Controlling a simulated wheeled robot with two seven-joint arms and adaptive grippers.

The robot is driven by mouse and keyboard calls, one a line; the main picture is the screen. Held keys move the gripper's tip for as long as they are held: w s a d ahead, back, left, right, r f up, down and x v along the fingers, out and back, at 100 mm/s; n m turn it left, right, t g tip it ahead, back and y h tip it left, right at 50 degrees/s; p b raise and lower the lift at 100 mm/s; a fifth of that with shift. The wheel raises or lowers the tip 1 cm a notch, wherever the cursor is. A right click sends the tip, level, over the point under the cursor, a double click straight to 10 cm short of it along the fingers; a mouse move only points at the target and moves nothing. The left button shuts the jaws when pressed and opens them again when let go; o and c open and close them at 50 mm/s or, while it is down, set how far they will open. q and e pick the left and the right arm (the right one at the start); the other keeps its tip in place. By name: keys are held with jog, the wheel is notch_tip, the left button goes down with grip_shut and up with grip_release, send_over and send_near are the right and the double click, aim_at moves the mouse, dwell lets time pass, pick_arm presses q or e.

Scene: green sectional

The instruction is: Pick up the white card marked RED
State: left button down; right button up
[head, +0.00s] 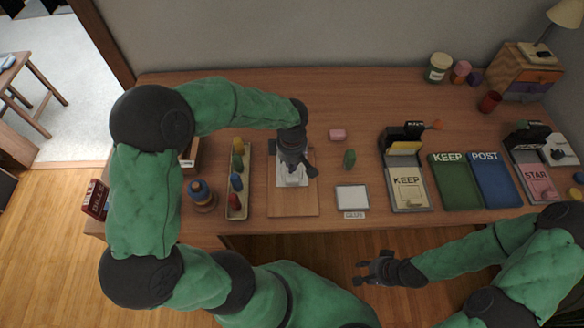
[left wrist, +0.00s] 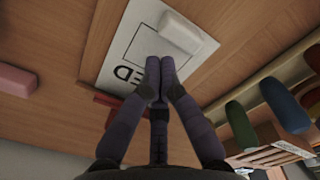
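The white card (head: 281,183) lies on a wooden board (head: 292,205) in the head view, partly hidden by my left gripper (head: 294,177). In the left wrist view the card (left wrist: 128,50) shows a black outline and letters reading ED, the rest hidden. A small white block (left wrist: 180,33) rests on the card just beyond the fingertips. My left gripper (left wrist: 160,66) points at the card with its fingertips together; no card edge shows between them. My right gripper (head: 361,273) is open and empty in front of the table, away from the card.
A tray of coloured pegs (head: 237,207) stands left of the board, with a blue-topped peg (head: 199,190) beside it. A pink block (head: 337,134), green peg (head: 349,159) and framed white pad (head: 352,197) are to the right.

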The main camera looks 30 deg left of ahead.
aim_at(293, 191)
pick_arm(q)
jog(key=shift+f+b, duration=0.85)
jog(key=shift+f, duration=0.2)
dwell(0.8)
jog(key=shift+r, duration=0.3)
jog(key=shift+s, duration=0.1)
dwell(0.5)
jog(key=shift+s+d, duration=0.5)
jog(key=shift+s, duration=0.3)
jog(key=shift+s+d, duration=0.5)
jog(key=shift+s, duration=0.25)
jog(key=shift+s+d, duration=0.5)
jog(key=shift+s, duration=0.3)
notch_tip(293, 191, up, 7)
jog(key=p, duration=0.5)
jog(key=shift+w+a, duration=0.2)
jog(key=shift+w, duration=0.05)
jog(key=shift+f, duration=0.1)
